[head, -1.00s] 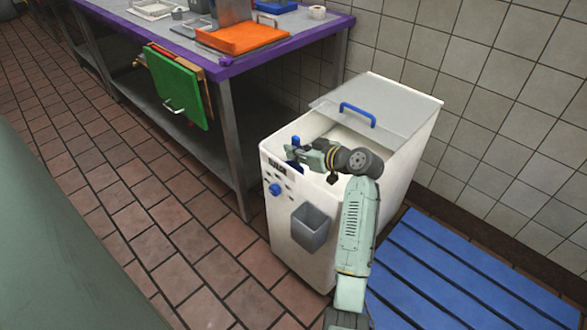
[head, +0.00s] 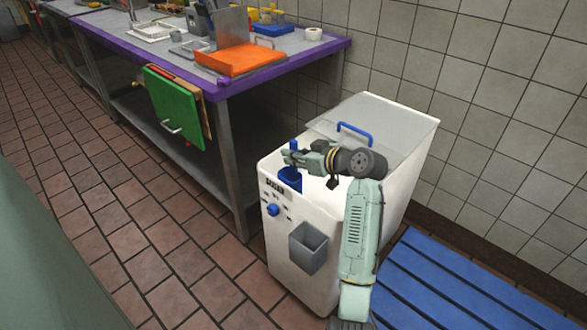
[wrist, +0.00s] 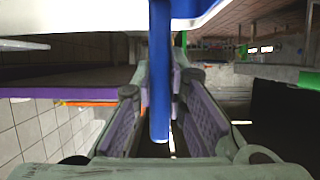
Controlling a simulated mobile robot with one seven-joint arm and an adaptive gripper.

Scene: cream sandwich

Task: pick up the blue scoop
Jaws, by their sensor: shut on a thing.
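The blue scoop (head: 290,180) is upright at the open front part of the white bin (head: 310,270). Its handle rises between the fingers of my gripper (head: 294,158), and its lower part shows just below them. In the wrist view my gripper (wrist: 160,105) is shut on the blue scoop's handle (wrist: 160,75), with a finger pad on each side. The scoop's lowest part is hidden behind the bin's front wall in the head view.
A clear lid with a blue handle (head: 355,130) covers the bin's rear. A purple-edged table (head: 270,82) with an orange tray (head: 240,60) stands behind left. A blue slatted pallet (head: 450,285) lies at right.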

